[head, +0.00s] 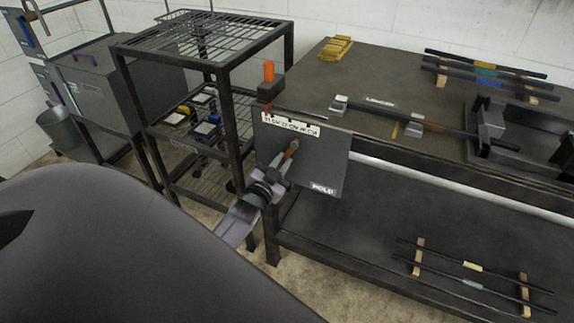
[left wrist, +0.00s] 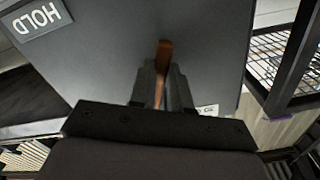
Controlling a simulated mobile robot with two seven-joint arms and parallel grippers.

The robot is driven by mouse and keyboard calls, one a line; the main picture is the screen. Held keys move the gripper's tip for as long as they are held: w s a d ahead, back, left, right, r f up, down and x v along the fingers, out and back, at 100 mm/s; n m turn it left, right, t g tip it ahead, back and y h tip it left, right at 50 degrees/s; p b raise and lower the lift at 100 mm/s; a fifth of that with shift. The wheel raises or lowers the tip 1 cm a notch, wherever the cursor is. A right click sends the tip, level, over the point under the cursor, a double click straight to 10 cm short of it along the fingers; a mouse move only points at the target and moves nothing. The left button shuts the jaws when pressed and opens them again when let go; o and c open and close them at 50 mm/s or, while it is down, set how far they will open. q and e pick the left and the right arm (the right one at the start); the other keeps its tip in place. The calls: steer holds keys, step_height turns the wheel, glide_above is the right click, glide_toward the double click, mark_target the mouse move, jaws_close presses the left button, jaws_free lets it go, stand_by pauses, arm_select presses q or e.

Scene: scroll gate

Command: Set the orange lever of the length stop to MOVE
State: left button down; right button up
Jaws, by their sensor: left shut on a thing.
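The dark plate (head: 325,160) of the length stop hangs at the front left corner of the workbench. It bears a HOLD label (head: 322,188) at its lower right and a white lettered strip (head: 290,124) along its top. The orange-brown lever (head: 291,148) stands out from the plate's middle, tilted. My left gripper (head: 281,166) is shut on the lever. In the left wrist view the lever (left wrist: 164,60) sits between the fingers (left wrist: 161,84), and the HOLD label (left wrist: 37,18) is at the upper left. A MOVE label cannot be made out. My right gripper is not in view.
A black wire-shelf rack (head: 225,95) stands close left of the plate. The workbench (head: 345,75) carries an orange knob on a block (head: 268,72), a bar in clamps (head: 400,115) and several rods at the back. Two rods (head: 470,268) lie on the lower shelf.

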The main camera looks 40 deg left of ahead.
arm_select(q)
steer(key=shift+s+a+r+m, duration=0.2)
steer(key=shift+a+m, duration=0.35)
steer(key=shift+m, duration=0.45)
steer(key=shift+a, duration=0.1)
steer(key=c, duration=1.1)
jaws_free()
steer(key=shift+r, duration=0.1)
steer(key=shift+p+v, duration=0.55)
steer(key=shift+v, duration=3.05)
